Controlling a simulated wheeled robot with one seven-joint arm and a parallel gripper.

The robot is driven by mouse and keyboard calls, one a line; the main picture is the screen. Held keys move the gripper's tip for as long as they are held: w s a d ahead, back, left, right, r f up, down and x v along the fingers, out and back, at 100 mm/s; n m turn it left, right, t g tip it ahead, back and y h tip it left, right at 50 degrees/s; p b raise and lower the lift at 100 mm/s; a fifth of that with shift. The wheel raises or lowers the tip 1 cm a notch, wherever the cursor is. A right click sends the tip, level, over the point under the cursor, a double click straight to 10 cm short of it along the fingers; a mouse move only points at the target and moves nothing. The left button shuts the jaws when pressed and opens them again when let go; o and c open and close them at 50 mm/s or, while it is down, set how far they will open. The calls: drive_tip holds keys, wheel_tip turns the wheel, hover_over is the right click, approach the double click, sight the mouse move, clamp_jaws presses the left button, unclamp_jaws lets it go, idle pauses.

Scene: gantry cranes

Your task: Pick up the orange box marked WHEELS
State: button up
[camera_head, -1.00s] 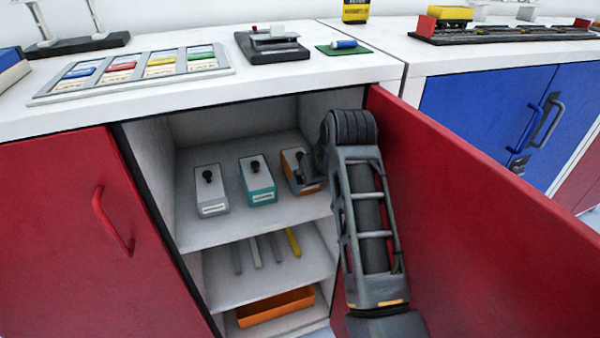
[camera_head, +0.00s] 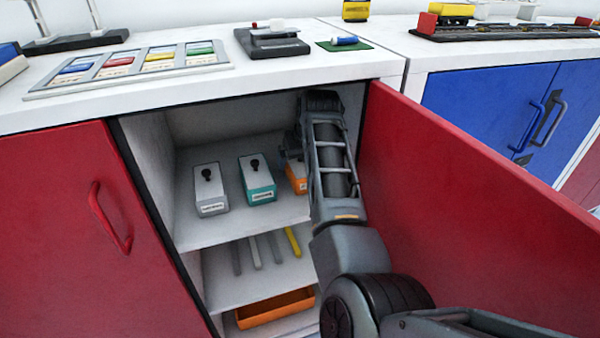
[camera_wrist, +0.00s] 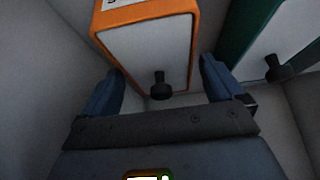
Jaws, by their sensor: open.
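The orange box (camera_head: 297,181) stands on the upper shelf of the open cabinet, at the right end of a row of boxes. My arm hides most of it in the head view, and its label cannot be read. In the wrist view the orange box (camera_wrist: 148,50) shows its orange edge, a grey-white top and a black knob (camera_wrist: 160,86). My gripper (camera_wrist: 163,85) is open, with one blue-grey finger on each side of the knob. The fingers look apart from the knob; the exact gap cannot be told.
A teal box (camera_head: 258,180) stands beside the orange box, and a grey box (camera_head: 209,189) is further left. The open red door (camera_head: 450,190) is close to my arm's right. The lower shelf holds several bars, with an orange tray (camera_head: 275,308) below.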

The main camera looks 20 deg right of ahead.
drive_tip(key=shift+w+f, duration=0.2)
drive_tip(key=shift+f, duration=0.1)
drive_tip(key=c, duration=1.2)
